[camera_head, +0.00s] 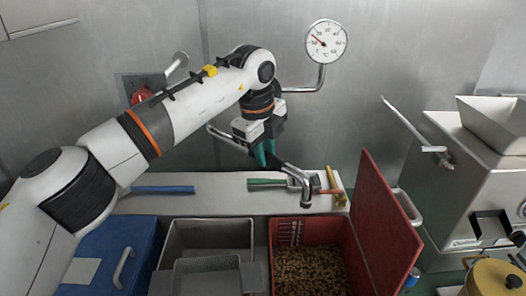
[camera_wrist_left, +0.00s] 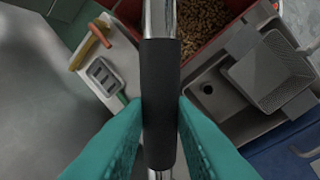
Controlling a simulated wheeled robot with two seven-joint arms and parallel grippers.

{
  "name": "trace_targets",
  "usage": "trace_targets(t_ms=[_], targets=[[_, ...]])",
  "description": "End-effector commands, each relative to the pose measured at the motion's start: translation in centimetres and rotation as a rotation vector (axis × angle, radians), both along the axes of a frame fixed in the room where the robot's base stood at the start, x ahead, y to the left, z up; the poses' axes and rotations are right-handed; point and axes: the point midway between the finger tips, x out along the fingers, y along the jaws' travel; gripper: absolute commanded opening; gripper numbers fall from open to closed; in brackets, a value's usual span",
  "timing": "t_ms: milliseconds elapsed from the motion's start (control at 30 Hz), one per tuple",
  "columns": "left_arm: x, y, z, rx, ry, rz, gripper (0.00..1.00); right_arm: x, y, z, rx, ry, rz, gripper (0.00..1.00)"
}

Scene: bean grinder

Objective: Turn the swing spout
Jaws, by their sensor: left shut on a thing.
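The swing spout (camera_head: 293,171) is a shiny metal pipe with a bent end, reaching out from the back wall over the white ledge toward the red bin. My left gripper (camera_head: 265,158) is above it with teal fingers reaching down around the pipe. In the left wrist view, the black sleeve (camera_wrist_left: 161,100) on the spout runs between the two teal fingers (camera_wrist_left: 163,135), which are closed on it. The left hand hides part of the pipe in the head view. My right gripper is out of view.
Below are a red bin (camera_head: 345,243) of brown beans with its red lid (camera_head: 382,215) raised, a grey sink (camera_head: 205,237) and a blue box (camera_head: 135,235). Tools lie on the white ledge (camera_head: 225,200). A gauge (camera_head: 326,42) is above; a grinder (camera_head: 470,180) stands right.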

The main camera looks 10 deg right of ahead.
Motion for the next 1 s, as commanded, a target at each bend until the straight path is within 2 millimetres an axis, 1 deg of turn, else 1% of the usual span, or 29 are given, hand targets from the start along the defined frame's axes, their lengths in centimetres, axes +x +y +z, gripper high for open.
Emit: trace_targets(t_ms=[167,200,267,300,333,600,700,767,833,1000], targets=[[0.1,0.0,0.1,-0.002,-0.003,0.0,0.0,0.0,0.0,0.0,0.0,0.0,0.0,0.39],[0.1,0.0,0.1,-0.002,-0.003,0.0,0.24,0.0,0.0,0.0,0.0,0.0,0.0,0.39],[0.1,0.0,0.1,-0.002,-0.003,0.0,0.34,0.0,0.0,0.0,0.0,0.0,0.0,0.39],[0.1,0.0,0.1,-0.001,-0.002,0.0,0.4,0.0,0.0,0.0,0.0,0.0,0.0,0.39],[0.0,0.0,0.1,-0.001,-0.002,0.0,0.44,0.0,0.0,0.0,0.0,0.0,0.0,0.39],[0.0,0.0,0.1,0.0,-0.001,0.0,0.44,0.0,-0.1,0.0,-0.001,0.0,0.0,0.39],[0.0,0.1,0.5,0.0,-0.002,0.0,0.44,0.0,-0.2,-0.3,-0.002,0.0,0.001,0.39],[-0.1,0.2,1.2,-0.001,-0.004,0.001,0.44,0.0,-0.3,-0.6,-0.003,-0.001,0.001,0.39],[-0.2,0.4,2.3,-0.001,-0.005,0.001,0.44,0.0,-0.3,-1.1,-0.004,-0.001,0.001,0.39],[-0.6,1.0,6.0,-0.002,-0.006,0.002,0.44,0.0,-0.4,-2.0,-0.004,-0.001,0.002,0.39]])
